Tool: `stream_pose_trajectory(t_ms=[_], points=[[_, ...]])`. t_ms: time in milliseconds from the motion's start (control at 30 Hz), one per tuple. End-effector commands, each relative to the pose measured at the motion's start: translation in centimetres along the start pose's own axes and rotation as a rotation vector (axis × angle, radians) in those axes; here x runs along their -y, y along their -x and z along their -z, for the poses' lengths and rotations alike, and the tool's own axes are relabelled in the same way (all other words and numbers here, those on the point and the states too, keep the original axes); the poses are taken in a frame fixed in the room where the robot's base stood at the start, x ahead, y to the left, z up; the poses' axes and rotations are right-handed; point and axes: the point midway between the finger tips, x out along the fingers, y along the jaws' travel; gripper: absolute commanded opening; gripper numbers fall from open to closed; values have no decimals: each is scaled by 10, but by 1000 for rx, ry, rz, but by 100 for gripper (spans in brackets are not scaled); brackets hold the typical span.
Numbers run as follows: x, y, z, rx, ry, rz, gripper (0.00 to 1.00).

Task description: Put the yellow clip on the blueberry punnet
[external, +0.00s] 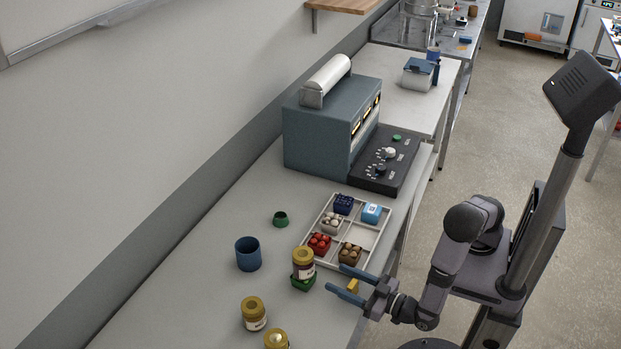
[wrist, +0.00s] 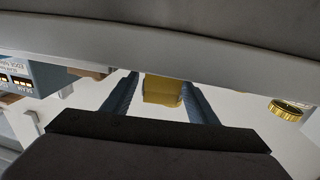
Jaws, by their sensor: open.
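The small yellow clip (external: 353,285) is near the table's front edge, between the two blue fingers of my gripper (external: 335,278). In the wrist view the yellow clip (wrist: 162,90) sits between the open fingers of my gripper (wrist: 160,80), with a gap visible on its right side; contact on the left is unclear. The blueberry punnet (external: 343,202), dark blue, is in the far left compartment of the white divided tray (external: 320,216), beyond my gripper. It is not recognisable in the wrist view.
The tray also holds a light blue box (external: 371,212), a pale punnet (external: 331,222), a red punnet (external: 319,243) and a brown punnet (external: 350,253); one compartment is empty. A blue cup (external: 248,254) stands farther left.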

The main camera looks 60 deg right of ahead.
Motion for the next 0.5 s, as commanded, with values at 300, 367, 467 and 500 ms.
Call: stream_pose_trajectory(t_ms=[300,367,467,500], points=[[0,-9,-1,0,0,1,53],[0,-9,-1,0,0,1,53],[0,-9,0,0,0,0,29],[0,-9,0,0,0,0,20]])
